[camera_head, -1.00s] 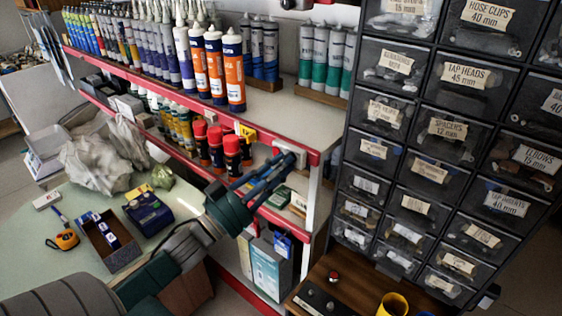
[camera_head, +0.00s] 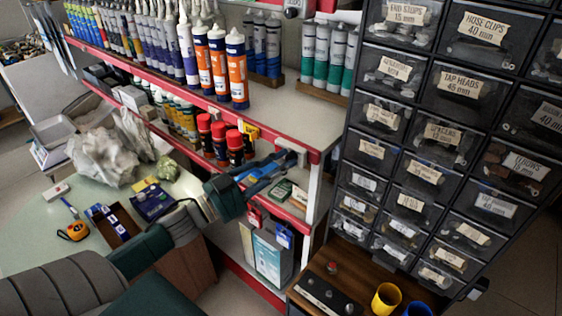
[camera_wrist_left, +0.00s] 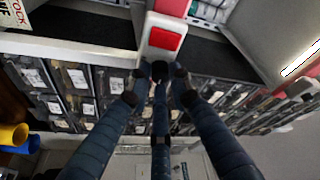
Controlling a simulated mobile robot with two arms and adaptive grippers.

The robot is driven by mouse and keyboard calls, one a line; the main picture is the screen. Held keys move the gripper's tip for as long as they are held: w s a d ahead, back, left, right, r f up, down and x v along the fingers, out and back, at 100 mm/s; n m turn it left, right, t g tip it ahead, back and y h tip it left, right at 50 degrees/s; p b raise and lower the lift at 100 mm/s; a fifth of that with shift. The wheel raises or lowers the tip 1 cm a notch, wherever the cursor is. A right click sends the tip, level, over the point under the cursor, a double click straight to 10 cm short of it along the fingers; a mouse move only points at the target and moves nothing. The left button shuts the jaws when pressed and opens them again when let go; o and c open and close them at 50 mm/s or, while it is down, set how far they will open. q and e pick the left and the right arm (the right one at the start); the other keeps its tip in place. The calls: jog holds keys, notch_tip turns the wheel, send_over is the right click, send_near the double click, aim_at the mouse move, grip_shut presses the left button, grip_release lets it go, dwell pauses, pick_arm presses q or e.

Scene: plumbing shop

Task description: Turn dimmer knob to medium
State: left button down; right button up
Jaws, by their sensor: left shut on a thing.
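A white switch box (camera_wrist_left: 153,52) with a red rocker (camera_wrist_left: 165,39) is on the front of the shelf in the left wrist view. A small dark knob (camera_wrist_left: 159,71) sits at its lower end. My left gripper (camera_wrist_left: 158,80) has its dark blue fingers closed around this knob, hiding most of it; its setting cannot be read. In the head view the left gripper (camera_head: 280,162) reaches right to the white box (camera_head: 295,156) at the end of the red shelf edge. My right gripper is not in view.
Red-capped cans (camera_head: 219,137) stand on the lower shelf close behind the left gripper. Cartridges (camera_head: 236,69) line the upper shelf. A drawer cabinet (camera_head: 408,145) stands at right. A yellow cup (camera_head: 386,298) and a blue cup (camera_head: 417,310) are at the bottom.

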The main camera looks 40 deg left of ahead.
pick_arm(q)
jog(key=shift+r, duration=0.3)
jog(key=c, duration=1.8)
grip_release()
jog(key=shift+o, duration=1.1)
jog(key=shift+f, duration=0.15)
jog(key=v, duration=1.2)
jog(key=shift+f, duration=0.1)
